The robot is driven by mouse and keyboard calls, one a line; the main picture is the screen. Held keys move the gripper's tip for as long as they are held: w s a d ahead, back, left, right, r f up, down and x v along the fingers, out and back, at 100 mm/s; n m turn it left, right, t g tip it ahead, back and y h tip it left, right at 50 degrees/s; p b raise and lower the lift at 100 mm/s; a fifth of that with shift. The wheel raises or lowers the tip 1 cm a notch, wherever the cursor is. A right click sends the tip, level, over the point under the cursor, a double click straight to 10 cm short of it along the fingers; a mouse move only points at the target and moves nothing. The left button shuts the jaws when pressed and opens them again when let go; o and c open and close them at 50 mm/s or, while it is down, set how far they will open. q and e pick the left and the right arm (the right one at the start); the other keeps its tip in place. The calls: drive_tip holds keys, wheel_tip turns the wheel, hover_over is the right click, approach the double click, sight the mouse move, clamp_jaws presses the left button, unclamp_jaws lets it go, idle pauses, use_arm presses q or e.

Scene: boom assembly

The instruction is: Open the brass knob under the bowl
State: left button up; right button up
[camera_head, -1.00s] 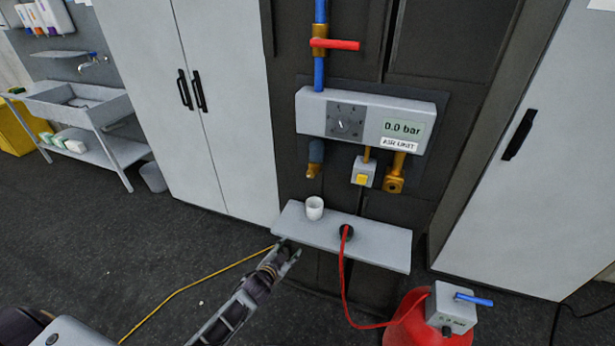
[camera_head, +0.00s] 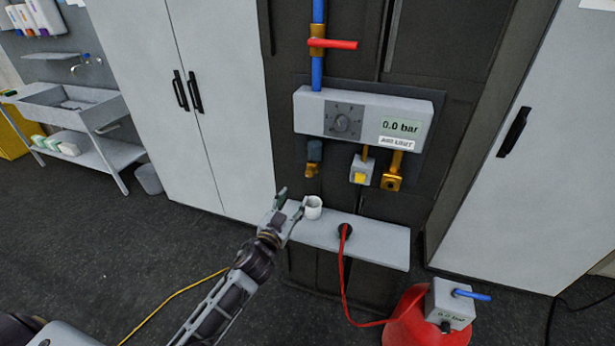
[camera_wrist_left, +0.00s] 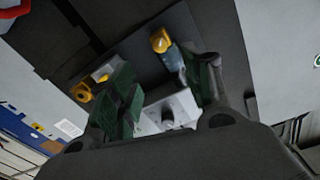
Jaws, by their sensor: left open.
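The brass knob (camera_head: 311,170) hangs under the small dark blue bowl (camera_head: 314,150) at the lower left of the wall unit. In the left wrist view the knob (camera_wrist_left: 160,41) shows at the top, beyond the fingers, with the bowl (camera_wrist_left: 174,62) partly hidden by a finger. My left gripper (camera_head: 291,201) is open and empty. It is lower and to the left of the knob, beside the white cup (camera_head: 313,208), and apart from the knob. Its green-padded fingers (camera_wrist_left: 150,68) stand spread in the wrist view. My right gripper is not in view.
The shelf (camera_head: 375,238) holds the cup and a black fitting with a red hose (camera_head: 343,280). The grey unit (camera_head: 362,112) reads 0.0 bar. A yellow button (camera_head: 360,178) and brass outlet (camera_head: 393,180) are right of the bowl. A red tank (camera_head: 412,325) stands lower right.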

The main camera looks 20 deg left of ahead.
use_arm(q)
drive_tip(key=shift+n, duration=0.5)
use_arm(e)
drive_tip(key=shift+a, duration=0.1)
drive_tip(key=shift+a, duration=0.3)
use_arm(q)
drive_tip(key=shift+w, duration=0.1)
drive_tip(key=p, duration=0.1)
approach(309, 175)
drive_tip(key=shift+w+d+r+p, duration=0.1)
drive_tip(key=shift+w+p, duration=0.25)
drive_tip(key=shift+w, duration=1.3)
drive_tip(key=shift+w+d+p, duration=0.1)
drive_tip(key=shift+w+p, duration=0.2)
drive_tip(key=shift+w, duration=2.65)
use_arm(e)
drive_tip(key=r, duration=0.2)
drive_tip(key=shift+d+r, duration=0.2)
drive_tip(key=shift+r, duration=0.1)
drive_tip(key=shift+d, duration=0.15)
